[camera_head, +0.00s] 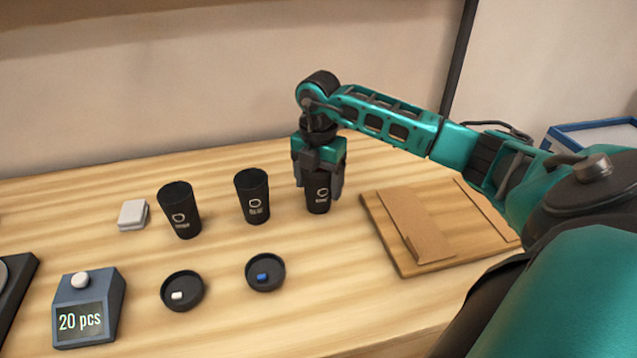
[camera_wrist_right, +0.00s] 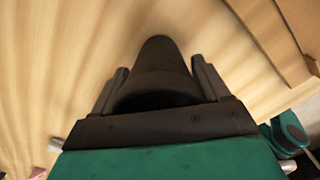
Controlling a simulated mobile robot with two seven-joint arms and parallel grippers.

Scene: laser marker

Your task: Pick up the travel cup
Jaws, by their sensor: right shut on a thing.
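Three black travel cups with a white logo stand in a row on the wooden table in the head view: a left one (camera_head: 180,211), a middle one (camera_head: 253,197) and a right one (camera_head: 318,199). My right gripper (camera_head: 320,188) points down over the right cup and is shut on it, a finger on each side. The cup's upper part is hidden by the gripper. In the right wrist view the dark cup (camera_wrist_right: 162,62) lies between the two fingers of the gripper (camera_wrist_right: 158,85). My left gripper is not in view.
Two round black lids (camera_head: 183,291) (camera_head: 265,272) lie in front of the cups. A counter box (camera_head: 88,308) reading "20 pcs" stands front left, a white block pile (camera_head: 132,214) behind it. A wooden board with cardboard (camera_head: 409,264) lies right of the held cup.

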